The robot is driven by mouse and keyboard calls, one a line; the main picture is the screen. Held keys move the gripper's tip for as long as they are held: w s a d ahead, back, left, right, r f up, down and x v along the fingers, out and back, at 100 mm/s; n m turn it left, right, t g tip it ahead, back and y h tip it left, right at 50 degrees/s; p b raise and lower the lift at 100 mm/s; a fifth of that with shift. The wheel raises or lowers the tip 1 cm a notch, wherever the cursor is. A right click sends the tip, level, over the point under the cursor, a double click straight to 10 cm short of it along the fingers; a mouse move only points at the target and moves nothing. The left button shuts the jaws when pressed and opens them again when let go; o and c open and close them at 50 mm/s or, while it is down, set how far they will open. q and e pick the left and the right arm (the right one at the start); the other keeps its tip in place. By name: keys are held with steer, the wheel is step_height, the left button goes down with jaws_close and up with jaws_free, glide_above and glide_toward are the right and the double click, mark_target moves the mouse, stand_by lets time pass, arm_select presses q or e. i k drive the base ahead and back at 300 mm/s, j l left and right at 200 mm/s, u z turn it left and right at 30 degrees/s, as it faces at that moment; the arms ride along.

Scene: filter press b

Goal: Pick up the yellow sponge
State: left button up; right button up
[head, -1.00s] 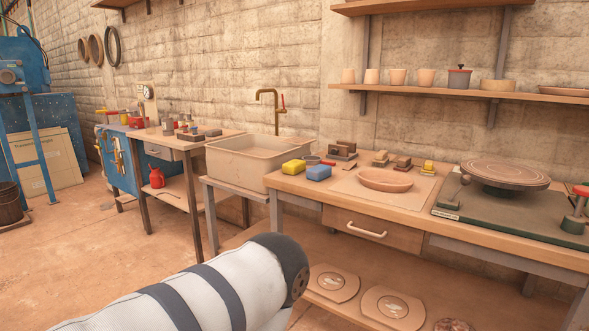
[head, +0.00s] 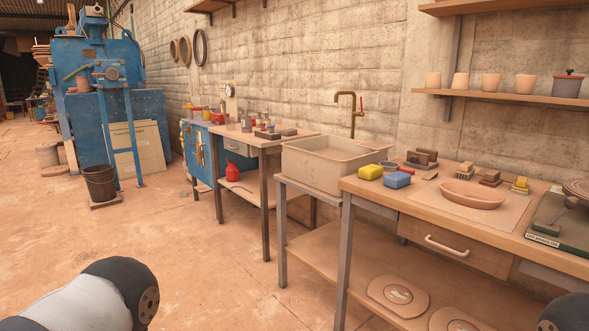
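The yellow sponge (head: 370,172) lies on the wooden workbench near its left end, close to the sink. A blue sponge (head: 397,180) lies just to its right, nearer the front edge. Part of my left arm shows at the lower left, over the floor and well away from the bench. A small dark piece of what may be my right arm shows at the lower right corner. Neither gripper is in view.
The workbench (head: 515,238) also holds a shallow bowl (head: 472,194), a small round dish and several small blocks. A sink (head: 330,164) stands left of it, then another table (head: 277,141). The floor (head: 190,245) at left is open.

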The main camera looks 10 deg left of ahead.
mark_target(370, 172)
steer(key=i+j, duration=0.2)
steer(key=i, duration=0.3)
steer(key=i+j+z, duration=0.1)
steer(key=i, duration=0.35)
steer(key=i+j, duration=0.35)
steer(key=i+j+z, duration=0.1)
steer(key=i+j, duration=0.15)
steer(key=i, duration=0.35)
